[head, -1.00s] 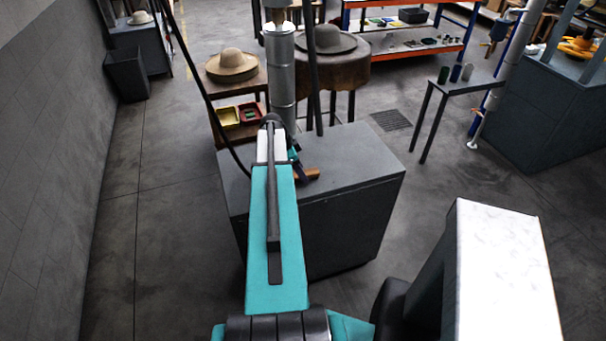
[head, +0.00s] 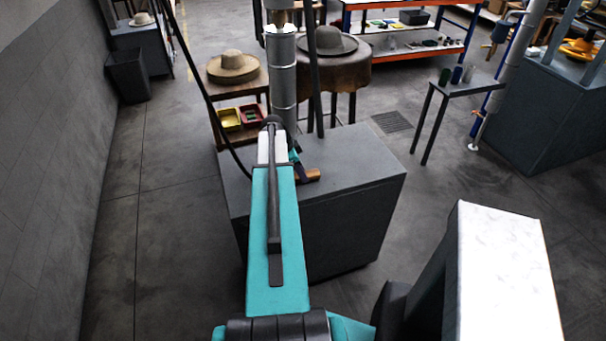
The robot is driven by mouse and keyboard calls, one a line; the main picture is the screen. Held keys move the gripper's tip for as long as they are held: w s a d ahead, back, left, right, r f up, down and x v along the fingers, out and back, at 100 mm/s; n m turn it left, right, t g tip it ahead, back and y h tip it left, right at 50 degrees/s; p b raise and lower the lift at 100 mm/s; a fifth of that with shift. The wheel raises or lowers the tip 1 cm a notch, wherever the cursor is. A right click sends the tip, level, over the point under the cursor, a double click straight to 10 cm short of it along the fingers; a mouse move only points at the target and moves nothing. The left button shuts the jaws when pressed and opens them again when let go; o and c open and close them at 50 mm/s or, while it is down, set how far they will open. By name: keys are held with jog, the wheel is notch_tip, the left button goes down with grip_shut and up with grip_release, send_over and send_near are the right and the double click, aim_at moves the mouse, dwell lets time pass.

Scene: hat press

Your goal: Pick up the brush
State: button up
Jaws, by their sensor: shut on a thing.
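The brush (head: 313,175) shows as a small brown-orange piece at the top of the grey cabinet (head: 365,192), just right of my arm. My gripper (head: 302,172) is dark and small in this view, at the left end of the brush, and is shut on it. My teal and white arm hides part of the gripper and the cabinet top behind it. I cannot tell whether the brush touches the cabinet top.
A grey vertical pipe (head: 283,85) and dark rods rise at the cabinet's far side. Behind stand a wooden stand with a straw hat (head: 232,66) and a round table with a grey hat (head: 328,42). A narrow table (head: 462,84) stands right. The cabinet top's right part is clear.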

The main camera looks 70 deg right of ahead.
aim_at(307, 174)
jog(key=shift+r, duration=0.15)
jog(key=shift+r+b, duration=1)
jog(key=shift+r, duration=0.3)
jog(key=shift+a+r, duration=0.15)
jog(key=shift+r, duration=0.15)
jog(key=w+a+r+b, duration=0.1)
jog(key=a+b, duration=0.4)
jog(key=a, duration=1)
jog(key=shift+w+a+r, duration=0.25)
jog(key=shift+a+r, duration=0.05)
jog(key=shift+a, duration=0.05)
